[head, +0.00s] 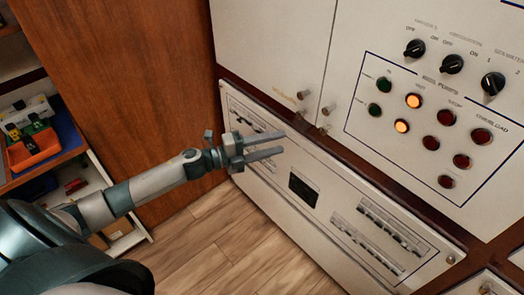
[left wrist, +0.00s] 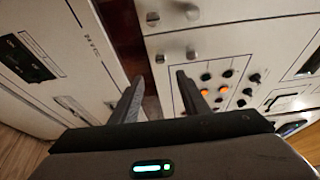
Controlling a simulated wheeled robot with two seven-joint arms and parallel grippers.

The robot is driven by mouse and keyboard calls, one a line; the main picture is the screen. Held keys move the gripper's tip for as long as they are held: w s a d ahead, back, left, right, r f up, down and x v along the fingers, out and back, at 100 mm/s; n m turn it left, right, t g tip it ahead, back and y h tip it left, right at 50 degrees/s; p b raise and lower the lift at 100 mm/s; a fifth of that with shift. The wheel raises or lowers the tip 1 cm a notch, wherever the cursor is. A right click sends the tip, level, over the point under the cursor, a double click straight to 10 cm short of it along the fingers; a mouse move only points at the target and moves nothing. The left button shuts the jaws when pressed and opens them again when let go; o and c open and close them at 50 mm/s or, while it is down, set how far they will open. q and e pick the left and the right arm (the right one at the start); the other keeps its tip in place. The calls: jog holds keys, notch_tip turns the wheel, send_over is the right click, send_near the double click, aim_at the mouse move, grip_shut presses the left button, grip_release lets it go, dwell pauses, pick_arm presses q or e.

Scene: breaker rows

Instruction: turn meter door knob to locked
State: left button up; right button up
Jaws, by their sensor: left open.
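Small metal door knobs sit near the seam between the upper cabinet doors: one (head: 303,95) on the left door beside a faint yellowish label, one (head: 327,110) on the right door, and one (head: 323,130) lower down. The labels are too blurred to tell which is the meter door knob. In the left wrist view, knobs (left wrist: 160,58) and (left wrist: 190,52) show just beyond my fingertips. My left gripper (head: 284,143) is open and empty, in front of the lower panel, below and left of the knobs, apart from them. My right gripper is not in view.
The right upper door (head: 425,110) carries black rotary switches (head: 452,64) and several indicator lamps, two lit orange (head: 414,101). The lower panel (head: 270,180) has slotted vents and a dark window (head: 303,190). A shelf with an orange bin (head: 34,150) stands at left.

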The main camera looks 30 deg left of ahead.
pick_arm(q)
jog(key=shift+b+v, duration=0.4)
jog(key=shift+v, duration=1.4)
jog(key=s+a+f+n+y, duration=0.1)
jog(key=a+f+n+y, duration=0.25)
jog(key=f, duration=0.55)
jog(key=s+a+f+n+y, duration=0.1)
jog(key=a+f+n+y, duration=0.3)
jog(key=f, duration=0.6)
jog(key=a+f+n+y, duration=0.1)
jog(key=a+f+n, duration=0.1)
jog(key=f+n, duration=0.5)
jog(key=s+f+n+g+y, duration=0.1)
jog(key=s+f, duration=0.3)
jog(key=f, duration=0.4)
jog(key=s+f+n+g+y, duration=0.1)
jog(key=s+f+y, duration=0.1)
jog(key=s+f, duration=0.45)
jog(key=s+d+f+n+g, duration=0.2)
jog(key=s+f, duration=0.6)
jog(key=s, duration=0.5)
jog(key=s+d+f+n+g, duration=0.3)
jog(key=s+d+f, duration=0.3)
jog(key=s, duration=0.7)
jog(key=s+d+f+n+g, duration=0.3)
jog(key=s+f, duration=0.7)
jog(key=s, duration=0.4)
jog(key=shift+d+f+g+y, duration=0.15)
jog(key=shift+d+g+y, duration=0.2)
jog(key=shift+d+g, duration=0.65)
